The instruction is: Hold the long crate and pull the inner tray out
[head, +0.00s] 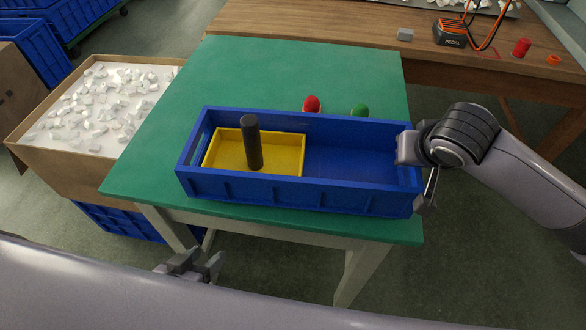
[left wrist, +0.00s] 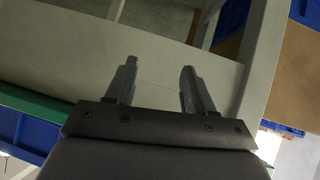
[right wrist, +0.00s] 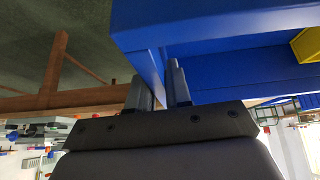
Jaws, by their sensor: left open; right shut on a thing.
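The long blue crate (head: 300,196) lies on the green table top. The yellow inner tray (head: 284,168) sits inside it at the left end, with a dark upright post-like handle (head: 251,143) standing up from it. The right part of the crate floor is bare. My right gripper (head: 408,178) is at the crate's right end, shut on its end wall; the right wrist view shows the fingers (right wrist: 160,90) at the blue wall. My left gripper (head: 193,268) is open and empty, below and in front of the table's near edge; the left wrist view shows its fingers (left wrist: 156,88) apart.
The green table (head: 290,70) has free room behind the crate. A red button (head: 311,104) and a green button (head: 359,110) stand just behind the crate. A cardboard box of white pieces (head: 50,158) stands at the left. A wooden bench (head: 330,20) is at the back.

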